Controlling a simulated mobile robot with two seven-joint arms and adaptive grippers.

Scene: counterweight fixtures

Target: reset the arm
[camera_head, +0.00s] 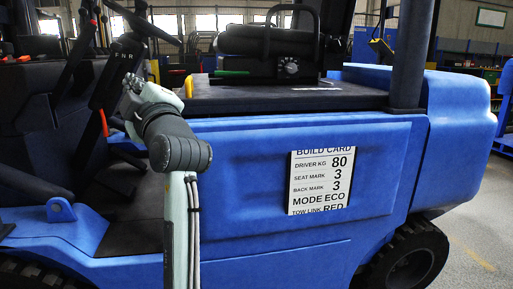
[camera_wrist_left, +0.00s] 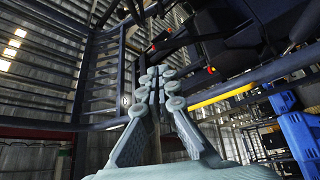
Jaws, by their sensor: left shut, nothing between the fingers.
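My left arm (camera_head: 180,230) rises from the bottom of the head view, in front of the blue forklift. It bends at a dark grey joint near the seat area. My left gripper (camera_head: 131,88) is at its far end, pointing up and away, close to the steering column in the picture. In the left wrist view the two grey-green fingers of the left gripper (camera_wrist_left: 158,76) are together at their tips, with nothing seen between them. Whether it touches the forklift cannot be told. My right arm and gripper are not in view.
The blue forklift body (camera_head: 255,225) fills the middle, with a black seat (camera_head: 265,45) on top. A white build card (camera_head: 321,181) is on its side. A steering wheel (camera_head: 145,22) and yellow lever (camera_head: 189,86) stand near the gripper. Open floor (camera_head: 478,225) shows at right.

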